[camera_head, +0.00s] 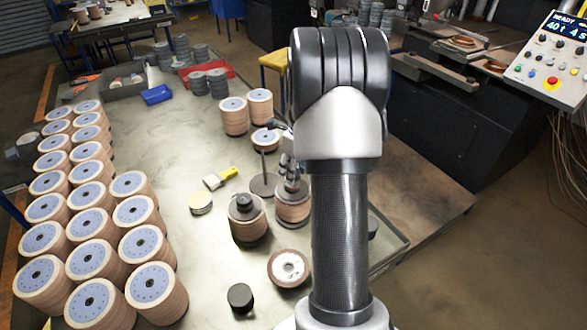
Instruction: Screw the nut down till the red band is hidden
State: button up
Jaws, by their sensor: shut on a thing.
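My gripper (290,180) points down over a stack of tan flap discs (293,208), partly behind my forearm. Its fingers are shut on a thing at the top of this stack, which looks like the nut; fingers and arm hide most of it. No red band can be made out at this size. To the left, another stack of flap discs (248,226) carries a dark round nut (244,202) on top. A black cylindrical piece (240,297) stands alone near the front of the table.
A bare upright rod on a round base (262,184) stands just behind the gripped stack. A single flap disc (289,267) lies in front. Several disc stacks (89,258) fill the left side.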

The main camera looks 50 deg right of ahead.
jog(key=shift+f+b, duration=0.35)
jog(key=shift+f, duration=0.75)
dwell(0.6)
jog(key=o, duration=1.1)
jog(key=shift+o, duration=0.2)
jog(key=r, duration=0.4)
jog(key=s+r, duration=0.1)
jog(key=r, duration=0.7)
jog(key=shift+s, duration=0.4)
jog(key=shift+c, duration=0.5)
